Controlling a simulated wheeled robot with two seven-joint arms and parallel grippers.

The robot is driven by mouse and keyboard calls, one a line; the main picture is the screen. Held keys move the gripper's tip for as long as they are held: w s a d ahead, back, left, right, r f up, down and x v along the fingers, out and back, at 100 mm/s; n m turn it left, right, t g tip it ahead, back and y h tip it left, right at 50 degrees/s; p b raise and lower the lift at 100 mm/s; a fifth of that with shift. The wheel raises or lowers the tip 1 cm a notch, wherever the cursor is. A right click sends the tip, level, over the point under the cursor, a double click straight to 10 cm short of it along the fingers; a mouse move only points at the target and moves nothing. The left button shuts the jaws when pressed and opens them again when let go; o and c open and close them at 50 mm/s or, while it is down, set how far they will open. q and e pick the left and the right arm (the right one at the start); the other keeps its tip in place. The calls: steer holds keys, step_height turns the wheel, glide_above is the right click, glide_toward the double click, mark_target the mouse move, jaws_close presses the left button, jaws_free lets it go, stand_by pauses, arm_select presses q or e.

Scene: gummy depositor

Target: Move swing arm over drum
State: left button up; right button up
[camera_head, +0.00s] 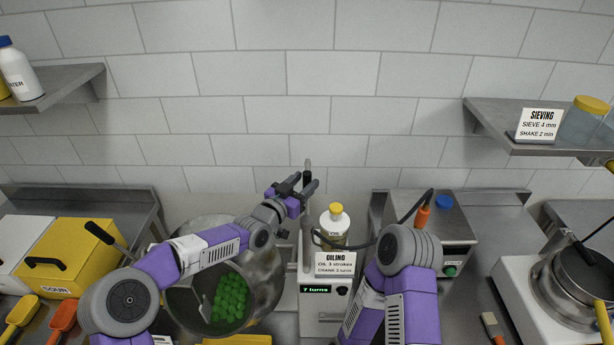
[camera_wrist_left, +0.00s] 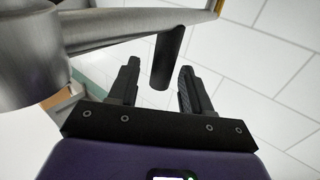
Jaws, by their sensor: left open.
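The metal drum (camera_head: 265,285) stands left of centre in the head view, its mouth open and several green gummies (camera_head: 229,298) inside. The swing arm (camera_wrist_left: 110,28) is a grey metal bar in the left wrist view, running from a thick round post (camera_wrist_left: 30,50). A dark peg-like handle (camera_wrist_left: 168,58) hangs down from the bar. My left gripper (camera_head: 298,187) is open behind the oiling station, above and right of the drum. Its fingers (camera_wrist_left: 158,88) lie either side of the handle's lower end, with gaps showing. In the head view the gripper partly hides the swing arm.
The oiling station (camera_head: 322,300) with a yellow-capped bottle (camera_head: 336,222) stands beside the drum, its display reading 7 turns. A grey box (camera_head: 450,235) and an orange-handled tool (camera_head: 422,216) are to the right. A yellow bin (camera_head: 75,252) is left. The tiled wall is close behind.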

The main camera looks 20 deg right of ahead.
arm_select(q)
steer(key=shift+x, duration=1.15)
steer(key=shift+f, duration=0.1)
steer(key=shift+w, duration=0.1)
steer(key=shift+c, duration=0.3)
jaws_close()
